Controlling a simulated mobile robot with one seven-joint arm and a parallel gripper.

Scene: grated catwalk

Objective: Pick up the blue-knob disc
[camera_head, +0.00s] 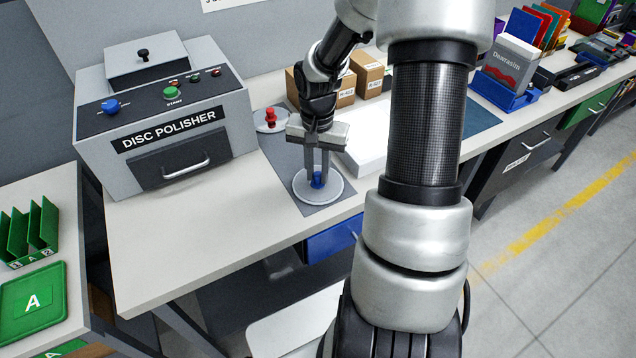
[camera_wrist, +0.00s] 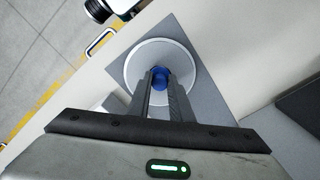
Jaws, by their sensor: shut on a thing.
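The blue-knob disc (camera_head: 304,189) is a flat silver-grey disc with a blue knob in its middle. It is over the grey mat (camera_head: 312,209) near the front edge of the bench. I cannot tell whether it touches the mat. My gripper (camera_head: 317,181) points down and is shut on the blue knob. In the wrist view the disc (camera_wrist: 140,58) lies beyond my fingers (camera_wrist: 160,85), with the knob (camera_wrist: 160,76) between the fingertips. A second disc with a red knob (camera_head: 270,117) sits farther back on the mat.
The grey disc polisher (camera_head: 170,128) stands left of the mat, its front drawer shut. Cardboard boxes (camera_head: 365,72) and a white block (camera_head: 362,150) are behind and to the right. Green trays (camera_head: 32,300) are at lower left. The bench front (camera_head: 170,260) is clear.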

